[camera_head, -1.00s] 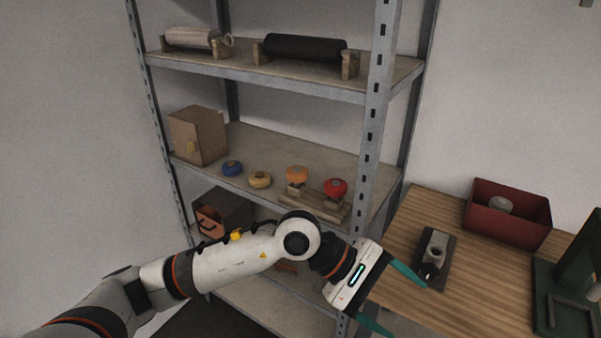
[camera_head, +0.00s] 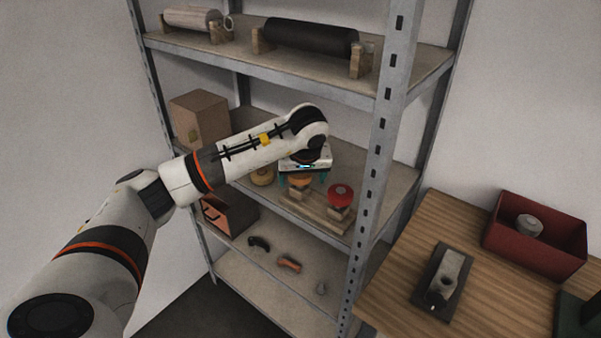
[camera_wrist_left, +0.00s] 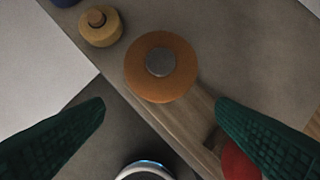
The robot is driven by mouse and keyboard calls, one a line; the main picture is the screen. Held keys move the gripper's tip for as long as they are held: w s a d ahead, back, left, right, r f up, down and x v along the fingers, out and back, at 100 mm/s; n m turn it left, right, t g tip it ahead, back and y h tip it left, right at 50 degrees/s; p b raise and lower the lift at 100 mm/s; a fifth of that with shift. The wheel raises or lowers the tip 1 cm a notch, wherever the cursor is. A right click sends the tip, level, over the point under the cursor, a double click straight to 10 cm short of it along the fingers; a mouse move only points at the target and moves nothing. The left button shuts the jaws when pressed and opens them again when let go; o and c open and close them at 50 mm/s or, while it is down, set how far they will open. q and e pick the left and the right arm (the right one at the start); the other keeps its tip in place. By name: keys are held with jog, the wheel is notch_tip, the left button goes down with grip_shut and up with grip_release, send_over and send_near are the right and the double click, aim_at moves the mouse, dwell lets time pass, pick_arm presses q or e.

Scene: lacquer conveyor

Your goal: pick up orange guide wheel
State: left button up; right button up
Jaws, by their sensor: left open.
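The orange guide wheel (camera_head: 299,181) sits on a wooden stand on the middle shelf, partly hidden by my left gripper in the head view. In the left wrist view the orange guide wheel (camera_wrist_left: 161,67) shows from above, with a grey metal hub. My left gripper (camera_head: 302,180) is over it, pointing down, with its green fingers apart. In the wrist view the fingertips (camera_wrist_left: 160,102) lie to either side and a little below the wheel's middle; nothing is held. My right gripper is not in view.
A red wheel (camera_head: 340,194) stands close by on the same wooden stand (camera_head: 325,212). A yellow wheel (camera_head: 262,176) lies to the left. The upper shelf (camera_head: 300,72) with rollers is above, and a grey shelf post (camera_head: 385,130) stands at the right.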

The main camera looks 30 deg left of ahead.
pick_arm(q)
jog(key=shift+w+a, duration=0.7)
jog(key=shift+w, duration=0.2)
jog(key=shift+w+a, duration=0.15)
jog(key=shift+w+a+p, duration=0.2)
jog(key=shift+p, duration=0.1)
jog(key=p+x, duration=0.1)
jog(key=x, duration=0.4)
jog(key=shift+w, duration=0.1)
jog(key=c, duration=1.1)
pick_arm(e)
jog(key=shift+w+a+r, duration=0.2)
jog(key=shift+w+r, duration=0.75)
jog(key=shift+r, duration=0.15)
pick_arm(q)
jog(key=shift+r, duration=0.1)
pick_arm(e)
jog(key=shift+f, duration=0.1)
